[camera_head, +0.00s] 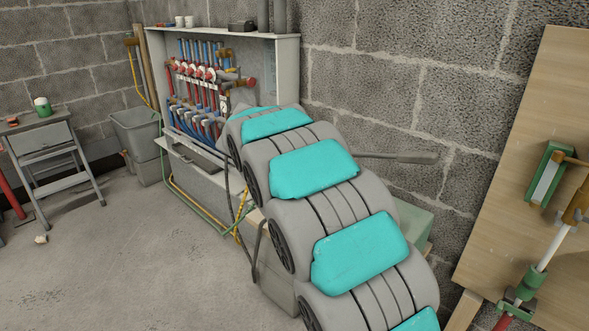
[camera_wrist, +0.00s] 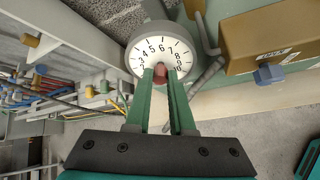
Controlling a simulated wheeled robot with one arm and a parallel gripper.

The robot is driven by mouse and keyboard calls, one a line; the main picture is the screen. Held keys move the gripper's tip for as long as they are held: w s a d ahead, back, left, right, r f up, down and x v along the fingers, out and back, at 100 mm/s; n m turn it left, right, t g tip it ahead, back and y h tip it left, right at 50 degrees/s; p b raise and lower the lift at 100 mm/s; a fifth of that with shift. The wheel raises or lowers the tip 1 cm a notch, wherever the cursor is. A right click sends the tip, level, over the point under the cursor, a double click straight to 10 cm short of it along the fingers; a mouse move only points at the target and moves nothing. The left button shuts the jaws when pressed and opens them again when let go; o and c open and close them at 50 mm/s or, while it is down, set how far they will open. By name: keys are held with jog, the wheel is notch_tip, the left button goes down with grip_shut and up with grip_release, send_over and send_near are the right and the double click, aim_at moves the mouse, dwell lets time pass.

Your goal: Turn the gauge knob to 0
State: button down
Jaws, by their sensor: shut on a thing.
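The gauge (camera_wrist: 159,52) shows in the wrist view as a round white dial in a grey rim, with black numbers from about 2 to 10 readable. The 0 is hidden behind the fingers, and I cannot make out a pointer. The red gauge knob (camera_wrist: 160,70) is at the dial's middle. My gripper (camera_wrist: 160,78) has two green fingers shut on the knob, one on each side. In the head view my arm hides the gripper and the knob.
A wall cabinet (camera_head: 296,72) holds red and blue pipes and valves. A grey bin (camera_head: 135,132) and a step stool (camera_head: 45,141) stand at left. The concrete floor (camera_head: 110,250) is mostly clear.

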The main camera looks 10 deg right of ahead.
jog(key=shift+a+n+g, duration=0.1)
jog(key=shift+n+g, duration=0.4)
jog(key=shift+n, duration=0.3)
jog(key=c, duration=0.8)
grip_release()
jog(key=shift+o, duration=0.2)
jog(key=v, duration=0.7)
jog(key=shift+s+a, duration=0.2)
jog(key=shift+a, duration=0.15)
jog(key=shift+r, duration=0.2)
